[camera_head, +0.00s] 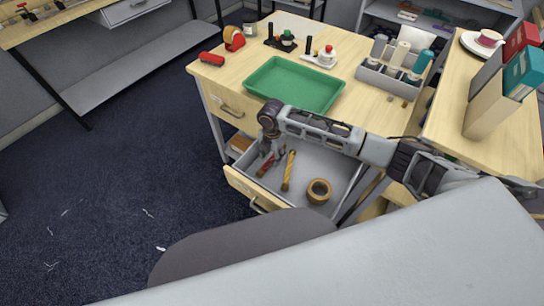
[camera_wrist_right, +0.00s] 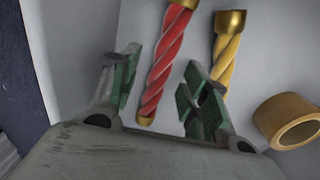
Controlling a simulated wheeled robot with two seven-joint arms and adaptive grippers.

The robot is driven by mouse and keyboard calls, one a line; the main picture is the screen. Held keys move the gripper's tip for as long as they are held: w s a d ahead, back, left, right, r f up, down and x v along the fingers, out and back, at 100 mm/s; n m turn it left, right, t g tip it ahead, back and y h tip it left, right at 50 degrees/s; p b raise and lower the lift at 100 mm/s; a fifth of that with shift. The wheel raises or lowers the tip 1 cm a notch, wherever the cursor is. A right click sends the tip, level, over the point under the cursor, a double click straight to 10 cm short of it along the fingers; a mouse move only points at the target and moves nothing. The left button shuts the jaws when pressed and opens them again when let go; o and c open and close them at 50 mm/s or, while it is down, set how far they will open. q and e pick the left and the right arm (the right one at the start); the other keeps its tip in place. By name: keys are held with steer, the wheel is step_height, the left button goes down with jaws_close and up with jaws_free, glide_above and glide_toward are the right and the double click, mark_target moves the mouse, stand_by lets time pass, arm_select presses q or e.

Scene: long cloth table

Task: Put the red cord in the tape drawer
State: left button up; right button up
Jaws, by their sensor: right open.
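The red cord (camera_head: 264,167) is a twisted red length with gold end caps. It lies at the left part of the open tape drawer (camera_head: 318,158), a pulled-out drawer with a grey inside. My right gripper (camera_head: 272,153) reaches down over the drawer at the red cord and hides part of it. In the right wrist view the gripper (camera_wrist_right: 160,85) is open, its two green-padded fingers apart. The red cord (camera_wrist_right: 165,62) runs between and beyond them, and I see no grip on it. My left gripper is not in view.
Beside the red cord lie a yellow cord (camera_head: 288,170) and a brown tape roll (camera_head: 319,191) in the drawer. Above, the desk holds a green tray (camera_head: 295,83), a red roll (camera_head: 211,58) and a grey caddy (camera_head: 391,78). A closed drawer (camera_head: 233,109) is at the left.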

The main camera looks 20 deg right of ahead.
mark_target(272, 157)
step_height(272, 157, up, 11)
steer(key=shift+r, duration=0.15)
stand_by(0.4)
stand_by(1.4)
